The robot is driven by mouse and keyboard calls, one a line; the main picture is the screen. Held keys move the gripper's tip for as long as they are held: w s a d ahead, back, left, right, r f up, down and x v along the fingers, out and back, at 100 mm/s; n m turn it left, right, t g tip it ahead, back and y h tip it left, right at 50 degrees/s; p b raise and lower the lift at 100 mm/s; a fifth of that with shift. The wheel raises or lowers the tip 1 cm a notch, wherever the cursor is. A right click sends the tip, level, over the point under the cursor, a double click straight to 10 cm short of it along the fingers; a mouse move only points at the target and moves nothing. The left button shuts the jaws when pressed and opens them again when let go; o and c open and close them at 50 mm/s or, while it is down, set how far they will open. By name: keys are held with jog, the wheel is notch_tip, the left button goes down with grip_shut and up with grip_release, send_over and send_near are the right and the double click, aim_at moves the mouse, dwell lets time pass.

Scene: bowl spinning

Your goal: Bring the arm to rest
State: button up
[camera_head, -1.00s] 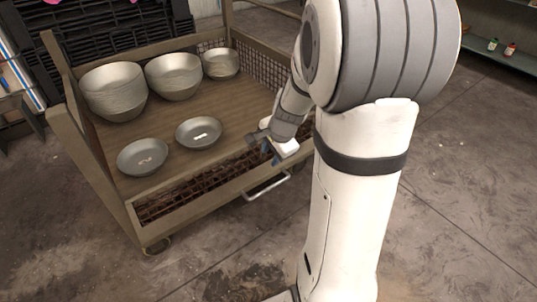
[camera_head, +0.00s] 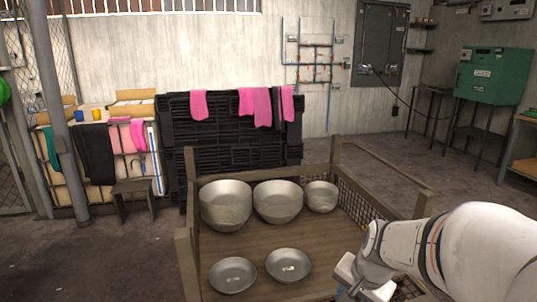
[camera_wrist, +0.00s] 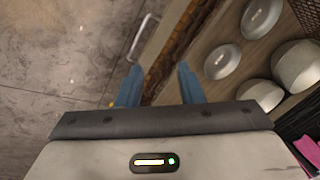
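My gripper (camera_wrist: 158,85) shows in the wrist view with its two blue fingers spread apart and nothing between them. It is above the cart's edge, over the bowls' near side. In the head view my arm comes in from the lower right, and its end (camera_head: 362,278) is at the cart's right front; the fingers are not clear there. Deep bowl stacks (camera_head: 226,206) and (camera_head: 278,203) and a smaller stack (camera_head: 321,197) stand at the back of the cart (camera_head: 240,246). Two shallow bowls, left (camera_head: 233,276) and right (camera_head: 289,265), lie at its front.
The cart has raised side rails and a wire mesh side (camera_head: 362,209). A small stool (camera_head: 134,197) is at the left. The grey floor (camera_head: 100,260) left of the cart is clear.

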jog(key=s+a+r+n+p, duration=0.1)
jog(key=s+r+n+p, duration=0.1)
jog(key=r, duration=0.4)
jog(key=s+a+r+n+p, duration=0.1)
jog(key=s+r+n+p, duration=0.2)
jog(key=s+r+p, duration=0.2)
jog(key=s+a+r+n+h+p, duration=0.1)
jog(key=s+r+n+p, duration=0.2)
jog(key=r+p, duration=0.4)
notch_tip(320, 180, up, 2)
jog(key=shift+s+g, duration=0.3)
jog(key=shift+s, duration=0.2)
